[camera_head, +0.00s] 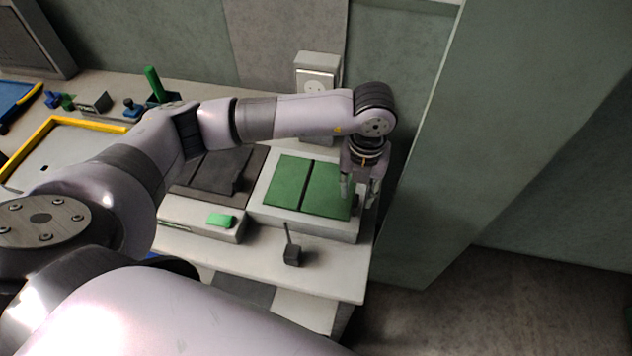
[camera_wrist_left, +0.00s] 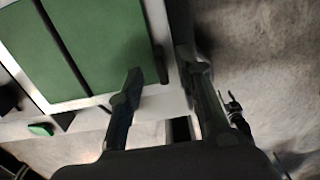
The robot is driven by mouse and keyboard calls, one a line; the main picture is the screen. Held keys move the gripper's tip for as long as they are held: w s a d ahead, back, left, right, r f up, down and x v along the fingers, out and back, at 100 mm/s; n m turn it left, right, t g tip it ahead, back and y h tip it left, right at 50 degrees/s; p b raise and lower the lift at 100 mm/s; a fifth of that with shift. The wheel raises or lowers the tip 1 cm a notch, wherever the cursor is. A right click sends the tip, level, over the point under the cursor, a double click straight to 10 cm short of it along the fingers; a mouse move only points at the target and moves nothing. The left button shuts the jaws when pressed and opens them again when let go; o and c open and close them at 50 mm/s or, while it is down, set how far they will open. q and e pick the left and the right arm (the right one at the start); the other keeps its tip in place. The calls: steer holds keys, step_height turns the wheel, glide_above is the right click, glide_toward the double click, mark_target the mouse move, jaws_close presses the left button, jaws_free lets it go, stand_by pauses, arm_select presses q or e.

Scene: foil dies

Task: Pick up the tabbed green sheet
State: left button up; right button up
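Two dark green sheets lie side by side on a white block, a left one (camera_head: 288,183) and a right one (camera_head: 327,190), with a dark gap between them. The right sheet also shows in the left wrist view (camera_wrist_left: 105,45). A small dark piece (camera_wrist_left: 160,55) sits by its right edge; I cannot tell whether it is the tab. My left gripper (camera_head: 359,192) points down at the right edge of the white block. Its fingers are apart and empty, one over the right sheet's edge, the other outside the block. My right gripper is not in view.
A grey block with dark panels (camera_head: 218,170) stands to the left, with a bright green piece (camera_head: 221,220) on its front. A small black box with a thin stick (camera_head: 291,255) stands in front. A wall panel (camera_head: 425,170) rises close on the right.

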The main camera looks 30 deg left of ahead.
mark_target(357, 198)
arm_select(q)
steer(key=shift+f+p, duration=0.4)
steer(key=shift+f, duration=1.3)
jaws_close()
